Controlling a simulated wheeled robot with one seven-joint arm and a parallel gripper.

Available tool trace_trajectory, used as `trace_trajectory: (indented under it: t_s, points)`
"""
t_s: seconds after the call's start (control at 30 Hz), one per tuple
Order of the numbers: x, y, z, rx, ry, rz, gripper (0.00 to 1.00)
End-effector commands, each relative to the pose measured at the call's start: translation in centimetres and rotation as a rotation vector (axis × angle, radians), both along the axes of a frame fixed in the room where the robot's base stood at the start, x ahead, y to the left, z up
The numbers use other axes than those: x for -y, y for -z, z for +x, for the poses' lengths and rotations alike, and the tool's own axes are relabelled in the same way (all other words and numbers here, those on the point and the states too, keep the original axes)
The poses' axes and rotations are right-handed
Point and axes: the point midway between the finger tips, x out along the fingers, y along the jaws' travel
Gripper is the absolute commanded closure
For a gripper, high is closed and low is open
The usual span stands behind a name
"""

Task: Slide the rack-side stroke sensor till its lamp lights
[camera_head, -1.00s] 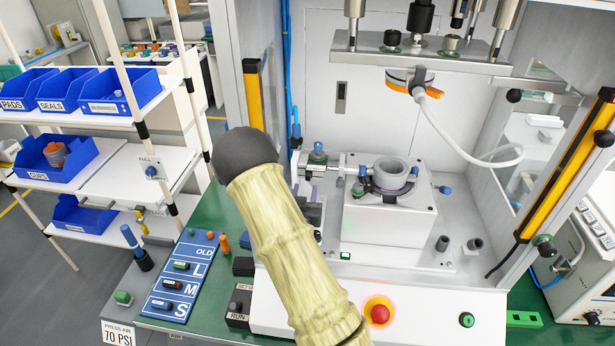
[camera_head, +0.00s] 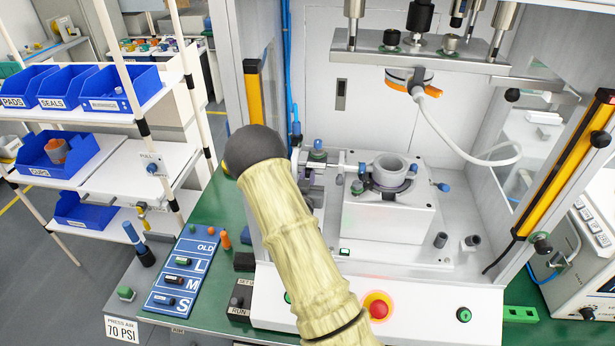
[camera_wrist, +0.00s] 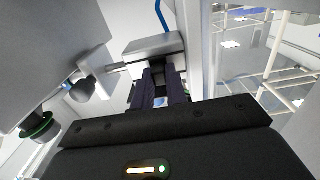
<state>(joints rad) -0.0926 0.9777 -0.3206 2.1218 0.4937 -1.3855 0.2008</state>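My gripper (camera_wrist: 163,95) shows in the wrist view as two dark purple fingers pointing away, a narrow gap between them. Their tips are at a grey block (camera_wrist: 152,46) with a rod on its left. A dark piece shows between the fingers, but I cannot tell whether they grip it. In the head view my beige-sleeved arm with its black joint hides most of the gripper and the press's left side. The slide unit (camera_head: 312,170) stands left of the round fixture. I cannot make out the rack-side stroke sensor or its lamp for certain.
The round grey fixture (camera_head: 390,170) sits on a white block (camera_head: 388,215) to the right. A red stop button (camera_head: 378,306) is on the front panel. The blue L/M/S board (camera_head: 180,276) lies at the left. The shelf rack with blue bins (camera_head: 120,90) stands further left.

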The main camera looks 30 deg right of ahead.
Motion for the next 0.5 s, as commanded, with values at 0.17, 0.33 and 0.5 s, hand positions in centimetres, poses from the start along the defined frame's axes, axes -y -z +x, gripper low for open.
trace_trajectory:
  t_s: [0.17,0.33,0.5]
  points:
    - [-0.02,-0.01,0.0,0.0,0.0,0.0,1.0]
    - [-0.11,0.03,0.05,0.001,-0.001,0.001,1.0]
    - [-0.23,0.04,0.13,0.001,-0.001,0.001,1.0]
